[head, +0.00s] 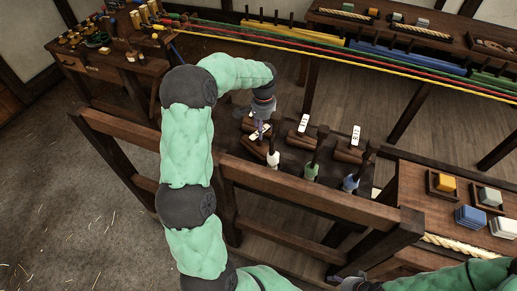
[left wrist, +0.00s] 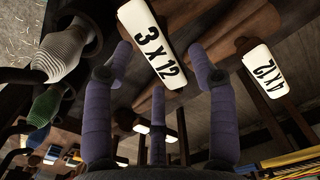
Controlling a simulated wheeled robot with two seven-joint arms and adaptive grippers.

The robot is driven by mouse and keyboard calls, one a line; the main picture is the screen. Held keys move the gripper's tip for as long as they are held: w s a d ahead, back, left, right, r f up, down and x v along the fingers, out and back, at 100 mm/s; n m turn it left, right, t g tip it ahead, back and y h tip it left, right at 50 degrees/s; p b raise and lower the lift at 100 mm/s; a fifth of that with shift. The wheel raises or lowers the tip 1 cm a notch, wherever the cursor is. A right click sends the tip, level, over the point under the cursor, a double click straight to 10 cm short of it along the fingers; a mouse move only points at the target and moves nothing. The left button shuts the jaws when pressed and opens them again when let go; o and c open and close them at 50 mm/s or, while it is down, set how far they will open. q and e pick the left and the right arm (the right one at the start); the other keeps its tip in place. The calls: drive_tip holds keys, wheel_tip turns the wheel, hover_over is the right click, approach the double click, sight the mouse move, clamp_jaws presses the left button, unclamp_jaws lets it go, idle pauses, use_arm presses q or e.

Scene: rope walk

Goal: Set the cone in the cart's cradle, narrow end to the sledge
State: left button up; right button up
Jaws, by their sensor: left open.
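My left gripper (head: 262,128) is open and empty over the dark stand, close above the nearest number tag. In the left wrist view its purple fingers (left wrist: 160,85) are spread, with the "3 x 12" tag (left wrist: 152,42) between and beyond them. Three ribbed cones stand in a row in front: a white one (head: 272,158), a green one (head: 311,173) and a blue one (head: 350,183). The left wrist view also shows the white cone (left wrist: 65,50) and the green cone (left wrist: 45,105) at the left, apart from my fingers. I cannot pick out the cart's cradle or the sledge. My right gripper is out of view.
Wooden blocks with tags (head: 303,124) stand behind the cones. A thick timber rail (head: 300,195) runs in front of them. Coloured ropes (head: 350,60) stretch across behind. A bench (head: 415,190) with coloured blocks is at right, and a cluttered bench (head: 110,60) at upper left.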

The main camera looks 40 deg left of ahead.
sight(261, 145)
use_arm(q)
drive_tip(key=f+b, duration=0.1)
drive_tip(key=f, duration=0.1)
drive_tip(key=s+f+b, duration=0.1)
drive_tip(key=f, duration=0.2)
drive_tip(key=shift+f, duration=0.3)
drive_tip(key=shift+r, duration=0.1)
clamp_jaws()
